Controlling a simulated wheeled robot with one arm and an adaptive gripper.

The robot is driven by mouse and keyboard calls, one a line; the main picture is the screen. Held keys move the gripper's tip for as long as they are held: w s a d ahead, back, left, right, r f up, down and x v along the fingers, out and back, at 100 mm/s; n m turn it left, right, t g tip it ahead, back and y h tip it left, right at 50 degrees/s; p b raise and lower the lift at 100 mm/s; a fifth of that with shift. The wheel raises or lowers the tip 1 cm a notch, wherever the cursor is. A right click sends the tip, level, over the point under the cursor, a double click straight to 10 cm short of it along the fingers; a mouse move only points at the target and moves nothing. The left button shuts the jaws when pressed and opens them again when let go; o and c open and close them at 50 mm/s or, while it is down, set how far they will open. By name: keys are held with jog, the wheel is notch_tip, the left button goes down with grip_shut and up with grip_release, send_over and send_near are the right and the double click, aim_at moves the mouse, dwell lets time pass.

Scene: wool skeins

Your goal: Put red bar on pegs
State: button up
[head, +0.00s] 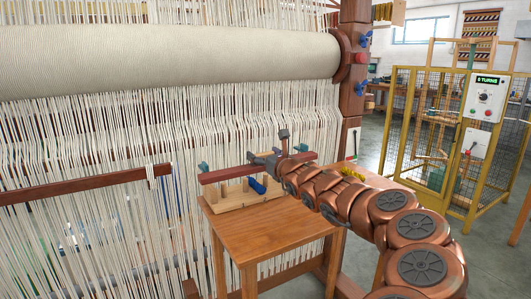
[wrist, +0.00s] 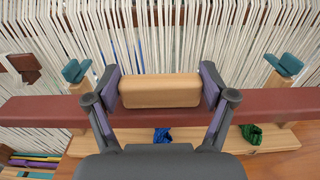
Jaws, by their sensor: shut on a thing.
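The red bar (head: 223,175) runs left to right above a small wooden table, and crosses the whole wrist view (wrist: 40,112). My gripper (head: 265,160) is over its middle. In the wrist view, my gripper's fingers (wrist: 161,88) are shut on the two ends of a tan wooden block (wrist: 160,92), which sits at the bar's middle like a handle. Two wooden pegs with teal tops stand close along the bar's far side, one left (wrist: 76,72) and one right (wrist: 284,66). Whether the bar rests on the pegs or hovers cannot be told.
The table (head: 265,232) carries a pale wooden board (head: 232,203) with a blue bundle (head: 257,186); a green bundle (wrist: 252,133) shows in the wrist view. The loom's white threads (head: 110,130) stand close behind. A yellow mesh cage (head: 445,150) is at right, with open floor before it.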

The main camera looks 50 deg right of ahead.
jog(key=shift+w+d+f+p, duration=0.1)
jog(key=shift+w+d+p, duration=0.3)
jog(key=shift+w+d, duration=0.15)
jog(key=d, duration=0.1)
jog(key=w+d+p, duration=0.1)
jog(key=w+d, duration=0.1)
jog(key=shift+w+d+f, duration=0.25)
jog(key=shift+d, duration=0.05)
jog(key=shift+w+d+r, duration=0.1)
jog(key=shift+w+d, duration=0.15)
jog(key=shift+d, duration=0.05)
jog(key=shift+f, duration=1.8)
jog(key=shift+f, duration=0.15)
jog(key=o, duration=1.2)
jog(key=shift+o, duration=0.2)
